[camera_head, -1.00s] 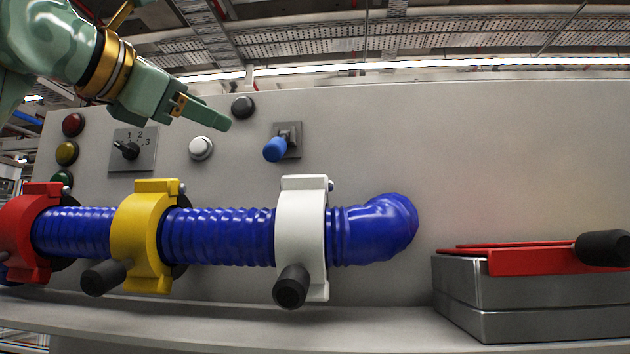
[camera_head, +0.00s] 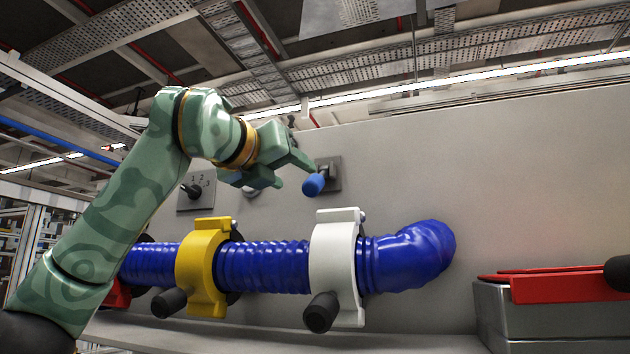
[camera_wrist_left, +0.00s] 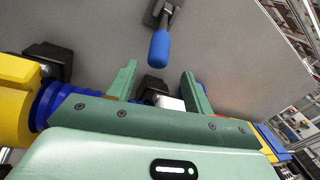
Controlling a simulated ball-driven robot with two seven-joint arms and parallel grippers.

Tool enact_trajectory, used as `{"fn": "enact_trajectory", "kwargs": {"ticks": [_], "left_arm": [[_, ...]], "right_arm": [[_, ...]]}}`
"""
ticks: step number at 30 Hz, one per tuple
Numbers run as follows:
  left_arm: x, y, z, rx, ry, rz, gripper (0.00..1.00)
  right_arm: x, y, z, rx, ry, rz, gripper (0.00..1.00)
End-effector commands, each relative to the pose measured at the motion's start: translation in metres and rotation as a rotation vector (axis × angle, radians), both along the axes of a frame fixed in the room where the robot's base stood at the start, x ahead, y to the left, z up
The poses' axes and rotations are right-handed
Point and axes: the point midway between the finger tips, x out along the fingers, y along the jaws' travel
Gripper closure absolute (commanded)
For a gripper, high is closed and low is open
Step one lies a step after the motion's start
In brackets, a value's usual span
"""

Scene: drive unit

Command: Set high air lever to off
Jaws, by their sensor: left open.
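The lever with a blue handle (camera_head: 314,184) sits on a small grey plate (camera_head: 332,172) on the panel, its handle hanging down and outward. My left gripper (camera_head: 296,171) is open and empty, with its fingers close to the lever's left side. In the left wrist view, the blue handle (camera_wrist_left: 159,46) lies just beyond the open fingertips (camera_wrist_left: 158,80), roughly centred between them. My left arm hides part of the panel. My right gripper is not in view.
A blue corrugated hose (camera_head: 262,266) runs below, with a yellow clamp (camera_head: 205,262) and a white clamp (camera_head: 335,262) bearing black handles. A numbered dial (camera_head: 193,191) is to the left. A metal box (camera_head: 560,325) with a red lid stands at right. The upper right panel is clear.

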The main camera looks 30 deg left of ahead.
Motion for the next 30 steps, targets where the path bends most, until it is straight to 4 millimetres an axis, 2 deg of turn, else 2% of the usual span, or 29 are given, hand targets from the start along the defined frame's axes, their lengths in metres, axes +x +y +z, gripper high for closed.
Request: {"fn": "enact_trajectory", "kwargs": {"ticks": [3, 10, 15, 24, 27, 30], "left_arm": [[0.031, 0.001, 0.002, 0.0, 0.004, 0.0, 0.49], [0.075, 0.004, 0.002, 0.001, 0.003, -0.001, 0.49], [0.09, 0.004, 0.001, 0.001, 0.001, -0.001, 0.49], [0.092, 0.005, 0.0, 0.001, 0.001, -0.001, 0.49], [0.092, 0.005, 0.0, 0.001, 0.0, -0.001, 0.77], [0.092, 0.005, 0.0, 0.001, 0.0, -0.001, 1.0]], "right_arm": [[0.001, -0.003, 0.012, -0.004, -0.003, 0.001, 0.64], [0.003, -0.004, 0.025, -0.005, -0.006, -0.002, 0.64], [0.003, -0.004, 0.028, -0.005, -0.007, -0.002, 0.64], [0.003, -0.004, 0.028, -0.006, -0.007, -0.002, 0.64], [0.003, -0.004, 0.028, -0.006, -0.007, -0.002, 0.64], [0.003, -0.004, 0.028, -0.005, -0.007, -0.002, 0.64]]}}
